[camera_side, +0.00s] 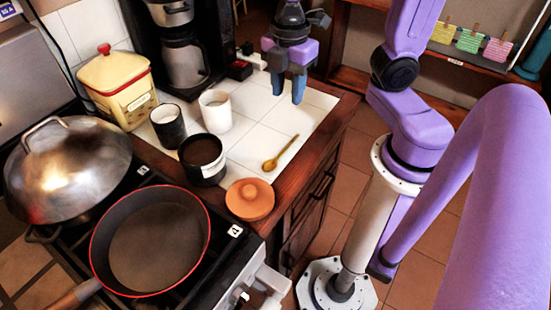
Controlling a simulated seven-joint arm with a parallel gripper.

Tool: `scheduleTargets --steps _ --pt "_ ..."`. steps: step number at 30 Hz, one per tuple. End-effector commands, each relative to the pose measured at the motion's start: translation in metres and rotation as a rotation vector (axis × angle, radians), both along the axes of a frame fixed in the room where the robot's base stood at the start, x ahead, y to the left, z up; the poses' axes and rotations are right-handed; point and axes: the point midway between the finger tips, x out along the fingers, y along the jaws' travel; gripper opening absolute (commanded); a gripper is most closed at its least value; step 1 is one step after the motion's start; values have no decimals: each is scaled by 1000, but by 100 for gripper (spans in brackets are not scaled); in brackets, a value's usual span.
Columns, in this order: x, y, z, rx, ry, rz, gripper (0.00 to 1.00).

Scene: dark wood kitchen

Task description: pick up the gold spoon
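The gold spoon (280,153) lies on the white tiled counter (315,98) near its right edge, with its bowl toward the lower left and its handle toward the upper right. My gripper (288,92) is above the back part of the counter, up and slightly right of the spoon in the picture. Its two blue-grey fingers point down, with a gap between them and nothing held. The gripper is apart from the spoon. Nothing hides the spoon.
An orange lid (250,199) lies in front of the spoon. A dark cup (203,160), a white cup (215,111) and a dark-and-white cup (168,126) stand to its left. A coffee maker (184,55) is at the back. The tiles between gripper and spoon are clear.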

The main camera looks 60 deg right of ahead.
Motion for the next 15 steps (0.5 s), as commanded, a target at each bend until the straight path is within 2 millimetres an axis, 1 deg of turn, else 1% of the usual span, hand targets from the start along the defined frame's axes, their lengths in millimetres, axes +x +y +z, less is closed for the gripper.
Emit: scheduleTargets --steps 1,3,7,11,15 --pt "6 -1 0 -1 2 17 39" --pt "11 -2 1 -1 1 40 39" --pt "14 -4 -4 -4 4 58 39" --pt "13 -4 -22 -7 8 60 39" --pt "12 -4 -46 -7 9 59 39"
